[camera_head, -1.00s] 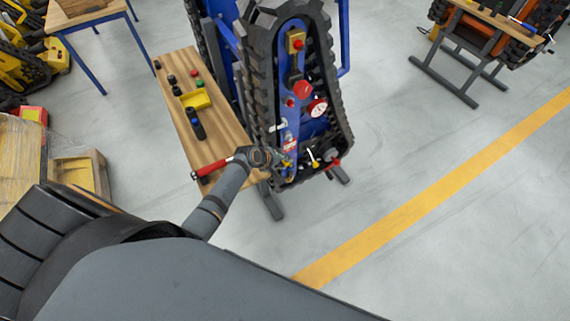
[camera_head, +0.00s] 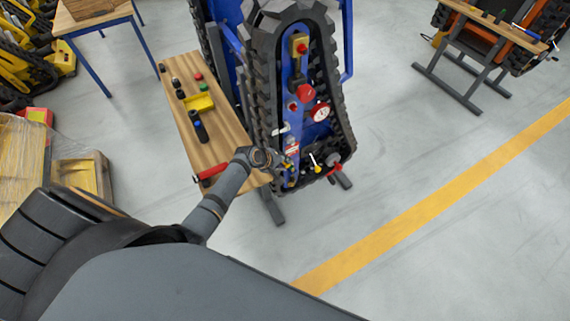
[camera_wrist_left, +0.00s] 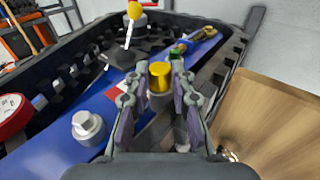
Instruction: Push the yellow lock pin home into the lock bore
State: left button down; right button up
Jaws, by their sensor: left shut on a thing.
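The yellow lock pin (camera_wrist_left: 160,76) shows in the left wrist view as a short yellow cylinder between my left fingers. My left gripper (camera_wrist_left: 158,98) is shut on it. In the head view my left gripper (camera_head: 284,166) is at the lower left of the blue tracked carrier (camera_head: 292,120), close to its side plate. The lock bore cannot be made out; the fingers and pin cover that area. How deep the pin sits cannot be told. My right gripper is not in view.
A white lever with a yellow knob (camera_wrist_left: 134,10) stands beyond the pin. A wooden bench (camera_head: 224,135) holds a yellow tray (camera_head: 199,103) and a red-handled tool (camera_head: 211,172). Open floor lies right.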

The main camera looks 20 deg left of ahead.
pick_arm(q)
jog(key=shift+s+d+p, duration=0.25)
jog(key=shift+p, duration=0.2)
jog(key=s+d+p, duration=0.3)
jog(key=s+d, duration=0.1)
jog(key=d, duration=0.1)
jog(key=shift+d+p, duration=0.15)
jog(key=shift+p, duration=0.2)
dwell(0.5)
jog(key=shift+p, duration=0.5)
dwell(1.3)
jog(key=shift+w+a+b, duration=0.7)
jog(key=shift+w+a, duration=0.25)
jog(key=shift+a, duration=0.35)
jog(key=shift+w+a+b, duration=0.65)
jog(key=shift+w+a, duration=0.3)
jog(key=shift+a, duration=0.3)
jog(key=shift+w+a, duration=0.35)
jog(key=shift+a, duration=0.05)
jog(key=shift+w+a+r+b, duration=0.1)
jog(key=shift+b, duration=0.2)
